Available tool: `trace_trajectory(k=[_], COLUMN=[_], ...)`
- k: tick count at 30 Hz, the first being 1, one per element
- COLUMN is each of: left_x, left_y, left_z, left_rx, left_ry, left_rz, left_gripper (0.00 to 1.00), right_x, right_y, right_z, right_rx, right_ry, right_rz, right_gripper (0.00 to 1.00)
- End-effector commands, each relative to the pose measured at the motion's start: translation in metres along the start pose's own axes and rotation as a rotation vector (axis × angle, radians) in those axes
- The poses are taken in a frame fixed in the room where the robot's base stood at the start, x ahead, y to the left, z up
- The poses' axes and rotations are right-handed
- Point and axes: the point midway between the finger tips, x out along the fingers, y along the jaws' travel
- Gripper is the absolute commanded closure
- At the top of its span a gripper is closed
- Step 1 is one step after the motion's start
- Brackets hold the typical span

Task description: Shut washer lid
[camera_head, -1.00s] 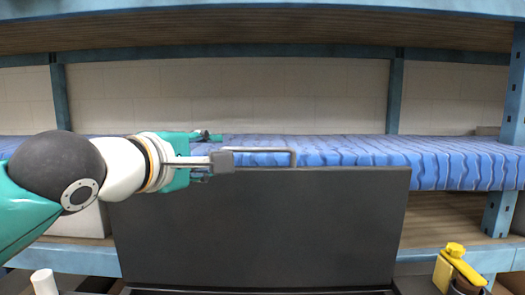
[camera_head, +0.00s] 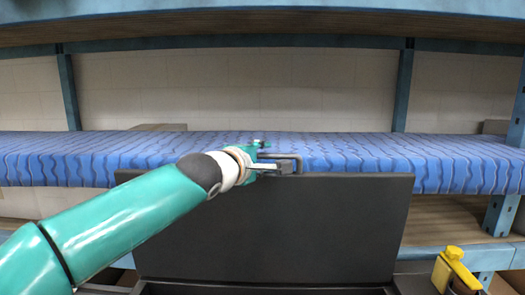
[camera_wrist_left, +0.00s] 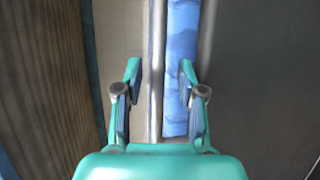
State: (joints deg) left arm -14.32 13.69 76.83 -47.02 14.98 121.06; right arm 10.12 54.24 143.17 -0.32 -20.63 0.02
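In the left wrist view the lid (camera_wrist_left: 255,90) fills the right side. The washer's body is mostly below the picture. My right gripper is not in view.
A blue wavy-patterned pad (camera_head: 460,165) lies on a shelf behind the lid, below a wooden upper shelf (camera_head: 230,35). Blue posts (camera_head: 403,90) hold the rack. A yellow object (camera_head: 453,268) stands at the lower right.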

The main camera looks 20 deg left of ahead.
Motion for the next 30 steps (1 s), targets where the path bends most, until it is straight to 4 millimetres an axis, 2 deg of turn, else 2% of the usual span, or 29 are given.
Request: trace_trajectory(k=[9, 11, 16, 17, 30], left_x=[0.0030, 0.0029, 0.0027, 0.0028, 0.0028], left_y=[-0.0002, -0.0002, 0.0000, -0.0001, -0.0025], left_z=[0.0003, 0.0004, 0.0006, 0.0006, 0.0008], left_rx=[0.000, 0.000, 0.000, 0.001, 0.001], left_ry=[-0.001, -0.001, -0.001, -0.001, -0.001], left_rz=[0.001, 0.001, 0.001, 0.001, -0.001], left_gripper=[0.61, 0.69, 0.97, 1.00, 1.00], right_x=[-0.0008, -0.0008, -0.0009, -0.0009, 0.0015], right_y=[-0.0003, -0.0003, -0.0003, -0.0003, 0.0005], right_z=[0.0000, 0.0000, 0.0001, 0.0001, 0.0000], right_rx=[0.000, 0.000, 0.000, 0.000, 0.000], right_ry=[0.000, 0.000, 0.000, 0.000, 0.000], right_rz=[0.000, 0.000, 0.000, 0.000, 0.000], right_gripper=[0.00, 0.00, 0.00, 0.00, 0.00])
